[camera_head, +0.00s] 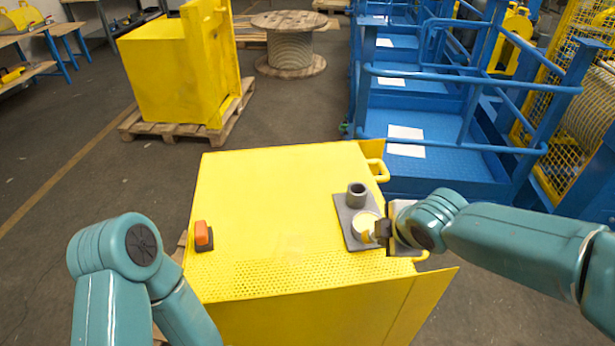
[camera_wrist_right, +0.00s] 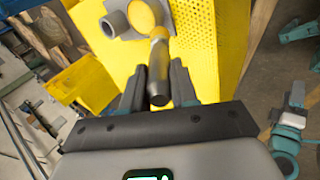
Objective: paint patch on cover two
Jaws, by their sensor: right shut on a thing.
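A yellow cover (camera_head: 270,190) fills the middle of the head view, with a perforated strip along its near side. A faint dull patch (camera_head: 290,245) shows on its top. A grey tray (camera_head: 346,222) on its right side bears an upright grey cup (camera_head: 356,195) and a round cream-yellow pot (camera_head: 364,226). My right gripper (camera_head: 383,231) is at the tray's right edge. In the right wrist view, my right gripper (camera_wrist_right: 159,92) is shut on the dark handle of a brush-like tool (camera_wrist_right: 159,70), whose far end reaches the pot. My left gripper is out of view.
An orange block on a dark base (camera_head: 203,236) sits at the cover's left edge. Yellow handles (camera_head: 378,170) stick out on the right. Blue steps with railings (camera_head: 440,150) stand behind right. Another yellow housing (camera_head: 165,80) stands on a pallet behind left. The cover's middle is clear.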

